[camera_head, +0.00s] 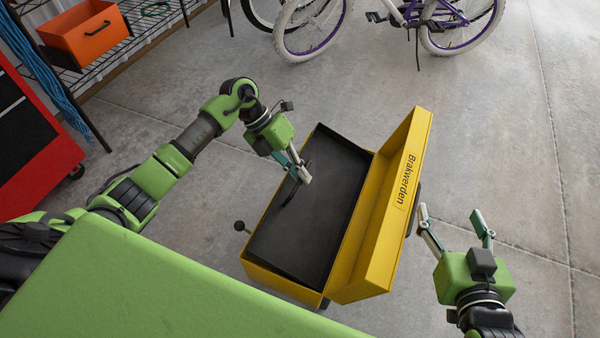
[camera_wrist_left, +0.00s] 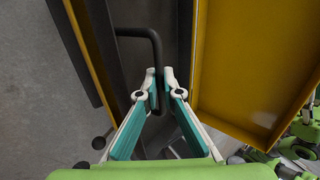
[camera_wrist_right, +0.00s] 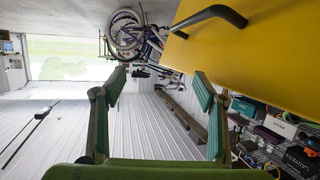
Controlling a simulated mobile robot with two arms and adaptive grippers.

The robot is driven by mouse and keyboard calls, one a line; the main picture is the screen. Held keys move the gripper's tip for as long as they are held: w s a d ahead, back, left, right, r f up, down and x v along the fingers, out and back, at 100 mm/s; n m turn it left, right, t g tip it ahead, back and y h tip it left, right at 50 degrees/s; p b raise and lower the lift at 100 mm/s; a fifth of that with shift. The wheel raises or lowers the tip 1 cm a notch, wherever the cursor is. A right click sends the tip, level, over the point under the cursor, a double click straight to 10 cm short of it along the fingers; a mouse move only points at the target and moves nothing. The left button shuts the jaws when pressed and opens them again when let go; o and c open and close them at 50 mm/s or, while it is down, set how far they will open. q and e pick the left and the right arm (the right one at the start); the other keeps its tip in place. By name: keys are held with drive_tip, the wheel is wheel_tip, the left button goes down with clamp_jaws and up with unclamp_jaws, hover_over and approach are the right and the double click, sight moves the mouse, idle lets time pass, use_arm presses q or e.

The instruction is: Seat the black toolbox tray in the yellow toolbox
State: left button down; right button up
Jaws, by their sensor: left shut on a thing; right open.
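The yellow toolbox (camera_head: 268,278) stands on the floor with its lid (camera_head: 395,215) open to the right. The black tray (camera_head: 328,185) lies within the toolbox's opening; I cannot tell if it rests fully down. My left gripper (camera_head: 304,178) is over the tray, shut on its black handle (camera_wrist_left: 157,70), which shows between the fingers in the left wrist view (camera_wrist_left: 160,85). My right gripper (camera_head: 455,215) is open and empty, right of the lid. The right wrist view shows the lid's outside (camera_wrist_right: 260,50) with a black handle (camera_wrist_right: 212,15), apart from the fingers.
A bicycle (camera_head: 390,20) stands at the back. A wire shelf with an orange bin (camera_head: 90,35) is at upper left, and a red cabinet (camera_head: 35,145) at far left. The concrete floor (camera_head: 510,130) right of the toolbox is clear.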

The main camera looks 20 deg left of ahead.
use_arm(q)
drive_tip(key=shift+s+d+f, duration=0.15)
drive_tip(key=shift+f, duration=0.1)
use_arm(e)
drive_tip(key=shift+w+a+r, duration=0.15)
drive_tip(key=shift+r, duration=0.15)
drive_tip(key=shift+r+t, duration=0.1)
drive_tip(key=shift+t, duration=0.2)
use_arm(q)
drive_tip(key=shift+f+b, duration=0.3)
drive_tip(key=shift+f, duration=0.05)
use_arm(e)
drive_tip(key=shift+w+a+r+t+y, duration=0.15)
drive_tip(key=shift+w+r+t, duration=0.1)
drive_tip(key=shift+r, duration=0.25)
drive_tip(key=shift+w+a+r+t+y, duration=0.15)
drive_tip(key=shift+r+t, duration=0.1)
drive_tip(key=shift+r, duration=0.25)
drive_tip(key=shift+r, duration=0.1)
use_arm(q)
drive_tip(key=shift+f, duration=0.1)
use_arm(e)
drive_tip(key=shift+w+r, duration=0.1)
drive_tip(key=shift+r, duration=0.2)
